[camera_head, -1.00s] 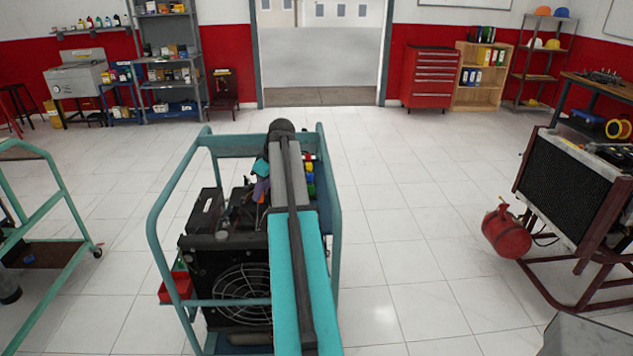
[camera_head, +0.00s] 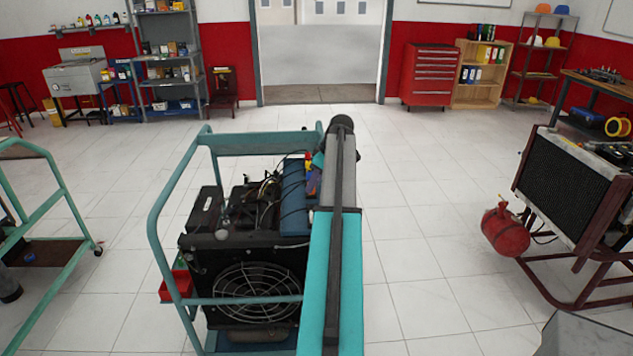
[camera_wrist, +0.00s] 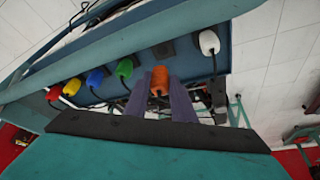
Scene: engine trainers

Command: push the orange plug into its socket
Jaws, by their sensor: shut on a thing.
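The orange plug (camera_wrist: 159,77) is between the two purple fingers of my gripper (camera_wrist: 162,88) in the wrist view, and the fingers are shut on it. Just beyond the plug, a dark square (camera_wrist: 163,49) shows on the blue panel (camera_wrist: 185,65); it may be the socket, but I cannot tell. The plug looks apart from this square.
Green (camera_wrist: 124,68), blue (camera_wrist: 95,78), yellow (camera_wrist: 72,86) and red (camera_wrist: 54,92) plugs line the panel to the left, and a white plug (camera_wrist: 209,42) is at the right. The teal frame (camera_head: 160,230) surrounds the engine. Floor right of it is clear up to a red tank (camera_head: 505,232).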

